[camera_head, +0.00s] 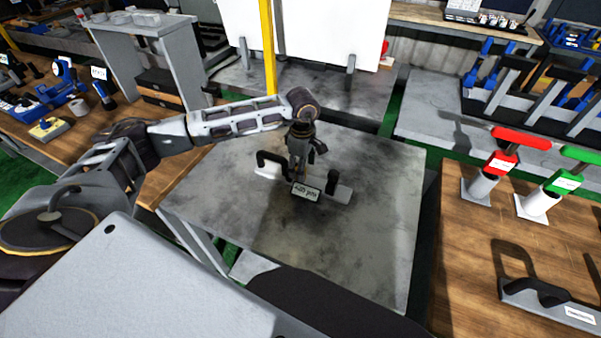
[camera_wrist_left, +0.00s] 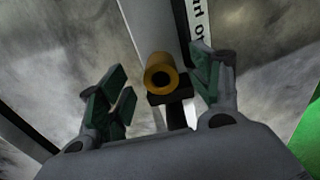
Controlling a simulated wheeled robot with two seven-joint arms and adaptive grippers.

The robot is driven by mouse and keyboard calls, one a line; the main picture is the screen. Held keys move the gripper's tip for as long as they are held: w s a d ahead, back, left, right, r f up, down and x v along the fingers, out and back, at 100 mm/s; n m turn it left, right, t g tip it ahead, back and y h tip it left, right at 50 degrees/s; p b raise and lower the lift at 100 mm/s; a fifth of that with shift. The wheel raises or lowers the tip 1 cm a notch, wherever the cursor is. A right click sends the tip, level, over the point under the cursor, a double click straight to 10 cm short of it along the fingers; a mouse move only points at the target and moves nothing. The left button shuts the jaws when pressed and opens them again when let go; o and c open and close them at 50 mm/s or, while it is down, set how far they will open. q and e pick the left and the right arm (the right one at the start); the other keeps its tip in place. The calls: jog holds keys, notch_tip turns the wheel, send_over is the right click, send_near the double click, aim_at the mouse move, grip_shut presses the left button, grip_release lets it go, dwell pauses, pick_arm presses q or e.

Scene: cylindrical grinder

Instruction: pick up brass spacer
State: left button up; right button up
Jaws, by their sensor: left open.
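The brass spacer (camera_wrist_left: 160,74) is a short golden tube with a dark bore. In the left wrist view it sits on a small black rest (camera_wrist_left: 168,98), between my left gripper's open green-padded fingers (camera_wrist_left: 159,66). A gap shows on each side of it. In the head view my left gripper (camera_head: 300,164) points down over a light fixture bar (camera_head: 342,193) with black posts and a label, on the grey metal table (camera_head: 372,229). The gripper hides the spacer there. My right gripper is not in view.
A wooden bench at right holds a red-handled stand (camera_head: 504,162), a green-handled stand (camera_head: 558,183) and a grey labelled holder (camera_head: 548,302). A yellow post (camera_head: 267,45) and white panels stand behind the table. The table is bare around the fixture.

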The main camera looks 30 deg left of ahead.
pick_arm(q)
jog(key=shift+s+f, duration=0.1)
jog(key=shift+f, duration=0.25)
jog(key=shift+c, duration=0.2)
grip_shut()
